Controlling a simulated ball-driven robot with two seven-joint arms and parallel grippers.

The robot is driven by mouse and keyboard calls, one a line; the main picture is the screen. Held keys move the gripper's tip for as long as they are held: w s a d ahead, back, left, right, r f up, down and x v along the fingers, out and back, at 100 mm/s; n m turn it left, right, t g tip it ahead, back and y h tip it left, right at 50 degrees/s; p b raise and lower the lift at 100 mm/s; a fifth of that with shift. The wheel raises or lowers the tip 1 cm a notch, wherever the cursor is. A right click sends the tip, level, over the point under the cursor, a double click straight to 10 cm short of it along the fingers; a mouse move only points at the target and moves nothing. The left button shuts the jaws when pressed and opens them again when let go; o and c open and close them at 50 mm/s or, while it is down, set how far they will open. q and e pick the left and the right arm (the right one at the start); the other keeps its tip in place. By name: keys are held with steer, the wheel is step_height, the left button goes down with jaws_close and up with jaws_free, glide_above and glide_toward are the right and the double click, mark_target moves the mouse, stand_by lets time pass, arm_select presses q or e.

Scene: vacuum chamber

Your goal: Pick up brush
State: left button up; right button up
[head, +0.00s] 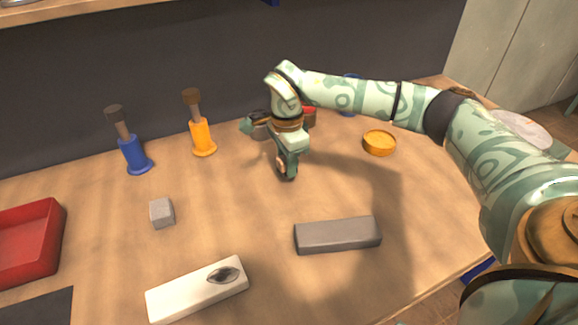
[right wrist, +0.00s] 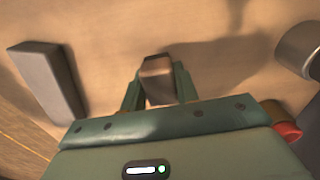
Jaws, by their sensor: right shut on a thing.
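A brush with a blue handle (head: 134,156) and a brush with an orange handle (head: 203,138) stand upright at the back left of the table, dark bristle ends up, apart from my grippers. My right gripper (head: 285,172) points down over the middle of the table, right of both brushes. In the right wrist view it is shut on a small brown block-like thing (right wrist: 157,78). Most of that thing is hidden in the head view, and I cannot tell whether it is part of a brush. My left gripper is not in view.
A dark grey bar (head: 337,235), a small grey block (head: 161,213) and a white block with a dark oval (head: 198,290) lie in front. A red tray (head: 30,243) is at left. A yellow round dish (head: 379,142) is at right. A red item (head: 309,118) is behind my gripper.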

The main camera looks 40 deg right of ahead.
steer(key=s+a+r+p, duration=0.2)
steer(key=s+r+p, duration=0.3)
steer(key=s+r, duration=0.4)
steer(key=s, duration=0.4)
steer(key=shift+s+a+r+p, duration=0.3)
steer(key=shift+s+a+p, duration=0.05)
steer(key=shift+a+p, duration=0.05)
steer(key=o, duration=0.4)
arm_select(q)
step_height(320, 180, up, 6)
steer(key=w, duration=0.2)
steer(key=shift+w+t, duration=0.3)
arm_select(e)
steer(key=c, duration=0.3)
